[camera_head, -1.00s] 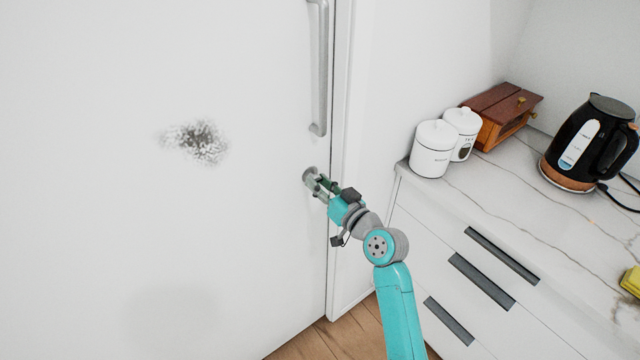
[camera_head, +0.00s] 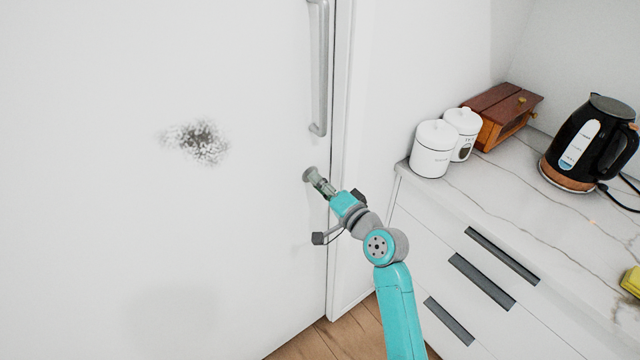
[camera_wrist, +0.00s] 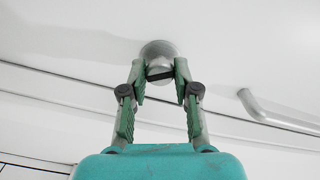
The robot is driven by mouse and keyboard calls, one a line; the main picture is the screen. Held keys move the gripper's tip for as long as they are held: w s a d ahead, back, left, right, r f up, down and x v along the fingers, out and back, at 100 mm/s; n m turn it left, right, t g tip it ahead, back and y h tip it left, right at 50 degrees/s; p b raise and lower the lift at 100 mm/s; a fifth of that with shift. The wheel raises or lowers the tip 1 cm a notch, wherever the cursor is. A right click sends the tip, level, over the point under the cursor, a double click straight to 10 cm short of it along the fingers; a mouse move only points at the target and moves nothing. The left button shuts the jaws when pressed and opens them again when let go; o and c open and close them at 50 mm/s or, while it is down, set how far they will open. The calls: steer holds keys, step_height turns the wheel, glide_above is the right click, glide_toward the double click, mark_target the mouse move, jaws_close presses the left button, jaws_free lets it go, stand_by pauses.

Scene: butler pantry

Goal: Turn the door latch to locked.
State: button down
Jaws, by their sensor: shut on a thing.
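The door latch (camera_head: 309,174) is a round metal knob on the white door (camera_head: 180,250), near the door's right edge and below the handle. It also shows at the top middle of the wrist view (camera_wrist: 158,48), with a dark bar across its front. My gripper (camera_head: 324,186) is at the latch, with its green-padded fingers (camera_wrist: 160,78) on both sides of the bar. The fingers are shut on the latch. In the head view, the gripper hides part of the latch.
A vertical door handle (camera_head: 319,75) is above the latch. To the right, a counter (camera_head: 500,190) bears two white canisters (camera_head: 432,150), a wooden box (camera_head: 500,112) and a black kettle (camera_head: 590,140). Drawers (camera_head: 450,260) are below it.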

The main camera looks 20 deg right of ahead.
steer(key=m, duration=0.6)
steer(key=shift+m, duration=0.4)
stand_by(0.4)
steer(key=c, duration=0.9)
jaws_free()
steer(key=shift+o, duration=0.2)
steer(key=v, duration=1.2)
